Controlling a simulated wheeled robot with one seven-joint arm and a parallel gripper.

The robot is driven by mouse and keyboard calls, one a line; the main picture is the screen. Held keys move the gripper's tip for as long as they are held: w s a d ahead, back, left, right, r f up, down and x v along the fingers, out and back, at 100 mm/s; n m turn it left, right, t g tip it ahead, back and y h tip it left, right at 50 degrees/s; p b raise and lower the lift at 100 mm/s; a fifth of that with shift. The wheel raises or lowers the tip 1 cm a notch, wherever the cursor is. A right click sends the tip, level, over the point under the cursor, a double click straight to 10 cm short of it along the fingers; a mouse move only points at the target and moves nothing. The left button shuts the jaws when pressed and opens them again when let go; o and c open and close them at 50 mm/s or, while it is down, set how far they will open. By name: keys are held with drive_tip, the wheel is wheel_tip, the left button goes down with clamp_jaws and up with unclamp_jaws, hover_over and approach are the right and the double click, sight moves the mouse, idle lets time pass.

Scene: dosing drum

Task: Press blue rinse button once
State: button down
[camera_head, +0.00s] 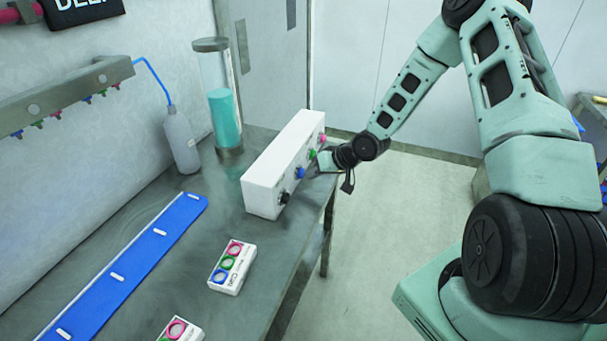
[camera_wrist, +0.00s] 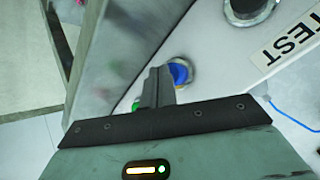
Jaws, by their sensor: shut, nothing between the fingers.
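The blue button (camera_head: 300,172) is on the front face of a white button box (camera_head: 268,178) on the bench. It sits between a dark button (camera_head: 284,198) and a green button (camera_head: 312,154); a pink button (camera_head: 323,138) is at the far end. My gripper (camera_head: 325,162) is shut and empty, in front of the box near the green and blue buttons. In the wrist view my shut fingers (camera_wrist: 158,75) are just left of the blue button (camera_wrist: 180,72) and partly overlap it. I cannot tell whether the fingertips touch anything.
A clear cylinder with teal liquid (camera_head: 226,120) and a grey bottle (camera_head: 181,140) with a blue tube stand behind the box. A blue strip (camera_head: 125,265) and small cartons with coloured rings (camera_head: 232,268) lie nearer. A "TEST" label (camera_wrist: 288,42) is on the box.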

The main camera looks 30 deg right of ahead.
drive_tip(key=shift+w+a, duration=0.3)
drive_tip(key=shift+w, duration=0.1)
idle(0.5)
idle(0.3)
drive_tip(key=shift+s+d+p, duration=0.35)
drive_tip(key=shift+s+d, duration=0.2)
drive_tip(key=shift+s, duration=0.2)
drive_tip(key=shift+d, duration=0.1)
drive_tip(key=shift+s+d+r+p, duration=0.1)
drive_tip(key=shift+s+d+p, duration=0.55)
drive_tip(key=shift+s+d, duration=0.35)
drive_tip(key=shift+s+d+p, duration=0.15)
drive_tip(key=shift+s+d, duration=0.1)
drive_tip(key=shift+s, duration=0.25)
drive_tip(key=shift+s+d+p, duration=0.15)
drive_tip(key=shift+s+d, duration=0.05)
drive_tip(key=shift+s, duration=0.25)
